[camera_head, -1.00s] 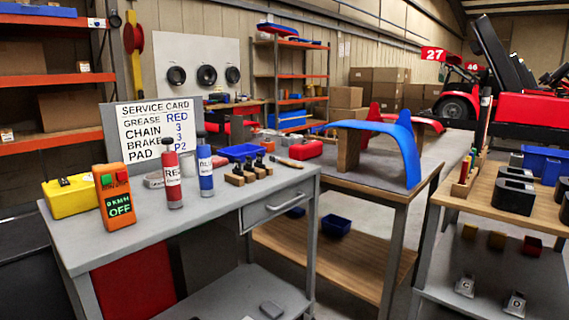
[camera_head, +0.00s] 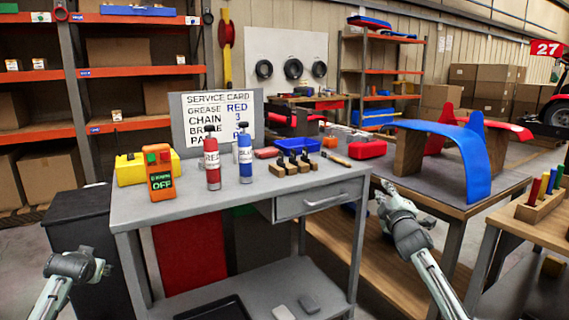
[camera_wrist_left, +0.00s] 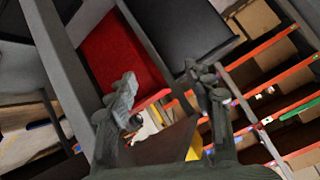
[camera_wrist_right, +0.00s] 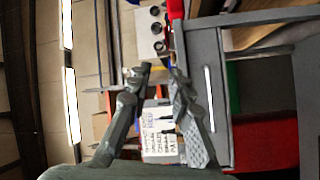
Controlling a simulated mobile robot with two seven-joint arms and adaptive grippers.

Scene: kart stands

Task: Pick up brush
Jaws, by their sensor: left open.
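What looks like the brush, a small item with a wooden handle (camera_head: 336,158), lies on the grey workbench (camera_head: 290,196) near its right back edge in the head view. My right gripper (camera_head: 386,192) is at the bench's right side, nearer to me than the brush and apart from it. In the right wrist view its fingers (camera_wrist_right: 160,72) are parted with nothing between them. My left gripper (camera_head: 103,268) is open and empty, left of the bench and low. I cannot make out the brush in either wrist view.
The bench holds a yellow case (camera_head: 132,170), an orange meter (camera_head: 160,182), red (camera_head: 212,165) and blue (camera_head: 245,160) bottles, wooden blocks (camera_head: 292,168), a blue tray (camera_head: 298,146) and a service card (camera_head: 185,130). A second table (camera_head: 440,195) bears a blue curved part (camera_head: 478,170).

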